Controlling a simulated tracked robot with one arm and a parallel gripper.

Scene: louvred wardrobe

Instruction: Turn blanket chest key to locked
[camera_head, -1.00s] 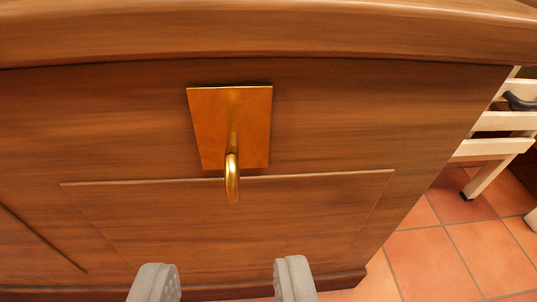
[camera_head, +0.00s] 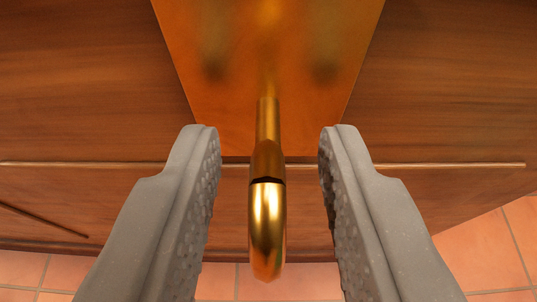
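The brass key (camera_head: 267,220) sticks out from the brass lock plate (camera_head: 230,100) on the front of the wooden blanket chest (camera_head: 90,90). Its rounded bow faces me and looks edge-on, upright. My gripper (camera_head: 268,145) is open, with one grey textured finger on each side of the key. A gap shows between the key and each finger, so neither touches it. The fingers reflect faintly in the plate. The keyhole end of the key is blurred against the plate.
A thin moulding line (camera_head: 440,165) runs across the chest front below the plate. Terracotta floor tiles (camera_head: 490,250) show below the chest at both sides. The space around the fingers looks clear.

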